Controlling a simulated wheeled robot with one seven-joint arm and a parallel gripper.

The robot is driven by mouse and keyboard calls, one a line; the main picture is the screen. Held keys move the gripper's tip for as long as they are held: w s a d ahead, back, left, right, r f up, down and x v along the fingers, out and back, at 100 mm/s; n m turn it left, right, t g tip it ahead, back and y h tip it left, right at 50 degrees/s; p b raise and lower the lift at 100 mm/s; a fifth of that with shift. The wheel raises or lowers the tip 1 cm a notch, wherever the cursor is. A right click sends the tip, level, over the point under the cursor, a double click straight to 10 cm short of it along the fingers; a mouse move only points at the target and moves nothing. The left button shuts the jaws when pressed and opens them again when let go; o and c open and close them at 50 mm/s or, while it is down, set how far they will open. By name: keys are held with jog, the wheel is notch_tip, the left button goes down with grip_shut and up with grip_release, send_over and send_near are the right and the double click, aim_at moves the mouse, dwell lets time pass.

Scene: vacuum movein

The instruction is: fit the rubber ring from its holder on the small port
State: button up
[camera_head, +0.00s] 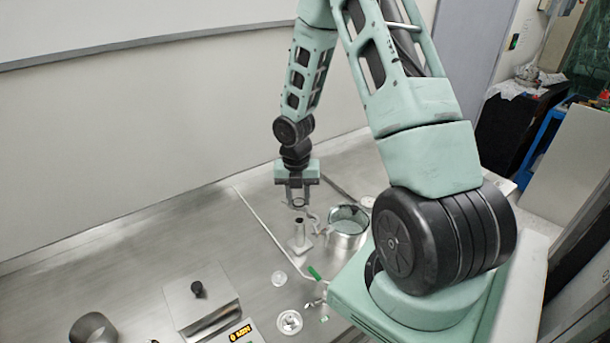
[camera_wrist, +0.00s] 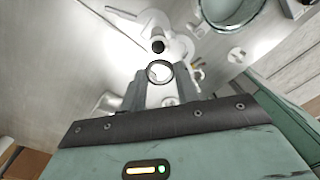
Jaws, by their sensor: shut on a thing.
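My gripper (camera_head: 298,205) points down above the table at the middle of the head view. A pale upright post (camera_head: 299,236) with a dark top stands on a flat base just below the fingers. Its dark top (camera_wrist: 158,46) shows just beyond the ring in the wrist view, apart from it in the picture. I cannot tell for sure whether this post is the holder or the small port.
A round metal vessel (camera_head: 346,238) stands close to the right of the post, with small fittings on its near side. The left table is clear.

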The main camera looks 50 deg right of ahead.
jog(key=b, duration=0.5)
send_over(300, 222)
notch_tip(300, 222, down, 5)
jog(key=shift+w+r, duration=0.1)
jog(key=shift+f+b, duration=0.4)
jog(key=shift+f, duration=0.3)
jog(key=shift+p, duration=0.55)
dwell(0.5)
jog(key=shift+f, duration=0.4)
dwell(0.8)
jog(key=o, duration=0.9)
jog(key=shift+o, duration=0.2)
notch_tip(300, 222, up, 18)
jog(key=shift+w+a+f+b, duration=0.2)
jog(key=shift+w+f+b, duration=0.05)
jog(key=shift+b, duration=0.05)
